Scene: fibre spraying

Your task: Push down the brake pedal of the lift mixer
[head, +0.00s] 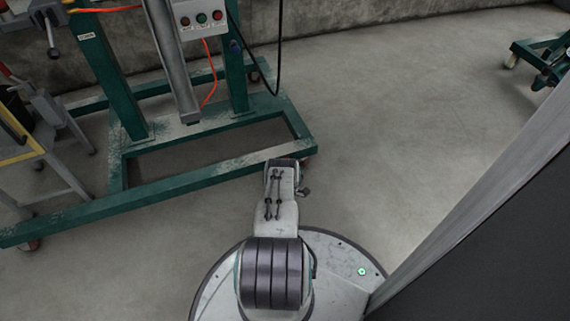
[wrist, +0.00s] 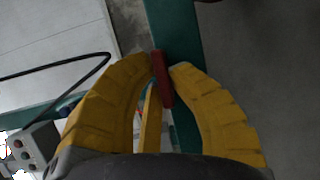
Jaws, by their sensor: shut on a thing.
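The lift mixer stands at the left of the head view, with a green steel base frame (head: 205,170) on castors. In the wrist view a narrow red pedal (wrist: 162,80) shows against a green frame bar (wrist: 174,30). In the head view my arm reaches to the frame's near right corner and hides the pedal and the fingers. Whether the pedal is up or down cannot be told.
The mixer's control box (head: 200,18) with coloured buttons hangs above the frame, with a black cable (head: 279,60) beside it. A yellow and grey stand (head: 25,150) is at the left. A grey panel (head: 500,200) is close on the right. The floor (head: 400,110) beyond my arm is clear.

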